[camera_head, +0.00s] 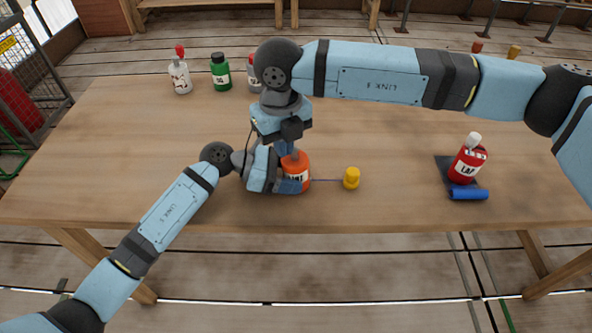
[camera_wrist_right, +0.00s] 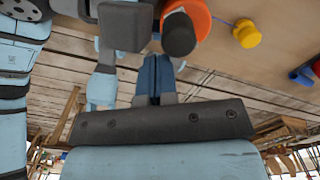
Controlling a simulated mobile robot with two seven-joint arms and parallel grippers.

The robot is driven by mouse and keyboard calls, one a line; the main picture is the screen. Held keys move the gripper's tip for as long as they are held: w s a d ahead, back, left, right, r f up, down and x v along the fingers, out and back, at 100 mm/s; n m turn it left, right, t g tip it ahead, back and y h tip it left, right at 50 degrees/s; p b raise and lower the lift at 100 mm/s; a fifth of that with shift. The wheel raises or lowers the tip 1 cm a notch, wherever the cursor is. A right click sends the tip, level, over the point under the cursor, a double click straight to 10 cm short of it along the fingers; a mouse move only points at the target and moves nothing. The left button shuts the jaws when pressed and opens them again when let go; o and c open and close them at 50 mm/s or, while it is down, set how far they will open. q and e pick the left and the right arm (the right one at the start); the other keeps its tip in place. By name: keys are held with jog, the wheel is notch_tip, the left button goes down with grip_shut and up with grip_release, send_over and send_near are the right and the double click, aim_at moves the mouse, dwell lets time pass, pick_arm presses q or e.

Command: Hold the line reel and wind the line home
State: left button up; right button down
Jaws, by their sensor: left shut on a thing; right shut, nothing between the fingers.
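The orange line reel (camera_head: 297,168) stands upright near the table's front edge, with a partly hidden white label. My left gripper (camera_head: 286,182) is shut on its side from the left. A thin blue line (camera_head: 326,181) runs from the reel to a small yellow weight (camera_head: 351,179) lying to its right. My right gripper (camera_head: 295,150) points down just above the reel, shut and empty. In the right wrist view its closed fingers (camera_wrist_right: 156,78) are beside the reel (camera_wrist_right: 196,18) and its dark knob (camera_wrist_right: 179,36). Whether they touch the knob cannot be told.
A red bottle (camera_head: 467,160) with a white cap stands on a dark mat at the right, behind a blue cylinder (camera_head: 468,194). A white bottle (camera_head: 180,78), a green bottle (camera_head: 220,72) and a grey one (camera_head: 254,74) stand at the back left.

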jog(key=shift+w+f, duration=0.1)
jog(key=shift+w, duration=0.05)
dwell(0.4)
jog(key=shift+w+d, duration=0.15)
jog(key=shift+w, duration=0.7)
dwell(0.6)
jog(key=shift+a, duration=0.25)
